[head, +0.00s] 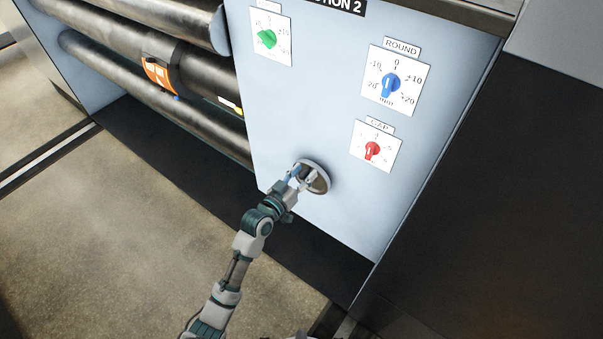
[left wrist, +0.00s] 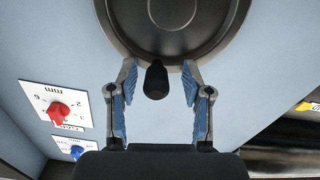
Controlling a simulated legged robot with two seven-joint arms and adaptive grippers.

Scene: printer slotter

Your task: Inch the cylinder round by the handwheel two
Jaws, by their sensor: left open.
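The handwheel (head: 318,181) is a round wheel with a pale rim, low on the light blue machine panel. In the left wrist view it is a dark disc (left wrist: 135,38) at the top, with a black handle knob (left wrist: 155,82) at its lower edge. My left gripper (head: 298,176) is at the wheel, in front of its left part. In the left wrist view my left gripper (left wrist: 160,82) is open, with one blue-padded finger on each side of the knob. Gaps show between the knob and both pads. My right gripper is not in view.
Above the wheel the panel (head: 320,100) carries a green dial (head: 267,39), a blue dial (head: 390,85) marked ROUND and a red dial (head: 372,149). Dark rollers (head: 150,40) with an orange patch (head: 158,75) lie left. A dark block (head: 500,200) stands right. Open floor (head: 110,230) is lower left.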

